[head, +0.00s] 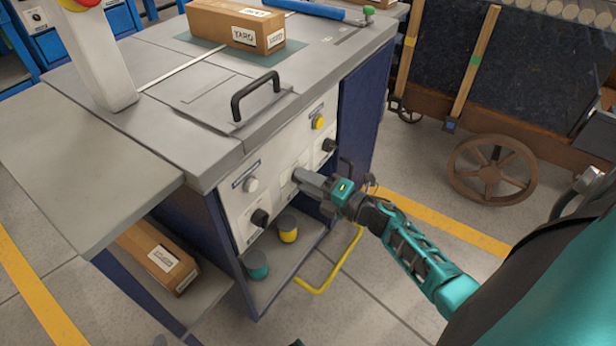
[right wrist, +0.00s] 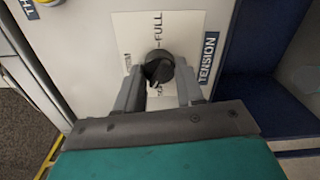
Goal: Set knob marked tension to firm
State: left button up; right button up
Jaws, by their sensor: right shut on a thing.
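The tension knob (right wrist: 158,68) is black and round, on a pale plate beside a label reading TENSION (right wrist: 208,57). Above it in the right wrist view is the printed word FULL (right wrist: 158,28); smaller lettering to its left and below is partly hidden or hard to read. I cannot tell clearly which mark the knob points to. My right gripper (head: 297,177) reaches the machine's front panel (head: 290,165) in the head view, hiding the knob there. In the right wrist view its fingers (right wrist: 161,85) are shut on the knob, one on each side.
Other black knobs sit lower left (head: 260,218) and upper right (head: 330,145) on the panel, with a white button (head: 251,184) and a yellow button (head: 318,122). A black handle (head: 255,88) stands above. A yellow bar handle (head: 325,275) juts out below.

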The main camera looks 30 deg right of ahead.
jog(key=shift+d+r+m+p, duration=0.1)
jog(key=shift+m+p, duration=0.9)
jog(key=shift+m, duration=2)
jog(key=shift+r+m+p, duration=0.1)
jog(key=shift+m+p, duration=0.9)
jog(key=shift+m, duration=2)
jog(key=o, duration=1)
jog(key=shift+o, duration=0.2)
jog(key=p+v, duration=0.2)
jog(key=v, duration=1.1)
jog(key=shift+w, duration=0.1)
